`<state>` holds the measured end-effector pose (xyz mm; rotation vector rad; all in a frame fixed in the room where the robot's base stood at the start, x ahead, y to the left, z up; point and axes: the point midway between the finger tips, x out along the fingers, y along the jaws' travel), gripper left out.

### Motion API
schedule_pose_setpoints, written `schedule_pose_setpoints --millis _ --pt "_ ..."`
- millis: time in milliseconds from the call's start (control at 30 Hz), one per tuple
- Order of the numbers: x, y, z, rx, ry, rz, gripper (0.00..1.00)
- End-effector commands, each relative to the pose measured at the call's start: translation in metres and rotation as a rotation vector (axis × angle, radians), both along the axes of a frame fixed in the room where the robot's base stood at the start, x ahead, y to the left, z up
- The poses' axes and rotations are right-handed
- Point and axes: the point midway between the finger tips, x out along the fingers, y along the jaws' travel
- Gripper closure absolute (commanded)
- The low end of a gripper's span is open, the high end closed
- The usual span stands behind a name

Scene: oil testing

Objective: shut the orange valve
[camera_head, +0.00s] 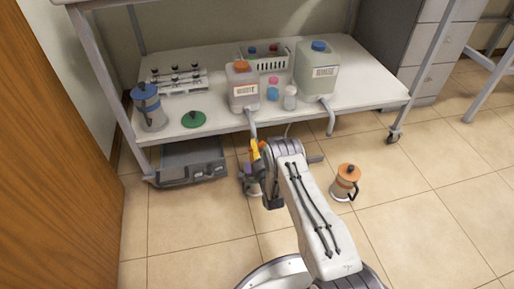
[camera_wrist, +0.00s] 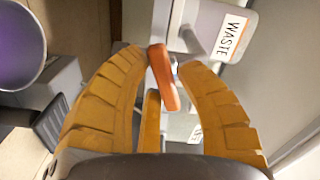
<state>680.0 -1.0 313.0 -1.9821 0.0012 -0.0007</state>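The orange valve (camera_wrist: 164,77) is a short flat handle in the wrist view, below a pale container labelled WASTE (camera_wrist: 232,32). In the head view my gripper (camera_head: 257,150) is at the front edge of the shelf, below the orange-capped container (camera_head: 242,88). The valve itself is hidden or too small to tell there.
The shelf (camera_head: 365,88) also holds a blue-capped container (camera_head: 318,75), small bottles, a basket and a blue-lidded jug (camera_head: 150,108). An orange-lidded jug (camera_head: 346,182) stands on the floor at right. A purple object (camera_head: 248,180) is below my gripper.

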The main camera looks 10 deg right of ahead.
Motion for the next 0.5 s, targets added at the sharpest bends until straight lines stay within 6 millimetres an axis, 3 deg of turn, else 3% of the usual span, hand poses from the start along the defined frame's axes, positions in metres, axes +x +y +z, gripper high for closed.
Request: schedule_pose_setpoints --millis 300,500 --pt "-0.0001 0.0001 -0.0001 0.000 0.000 0.000 1.00" --pt "-0.0001 0.0001 -0.0001 0.011 0.000 0.000 1.00"
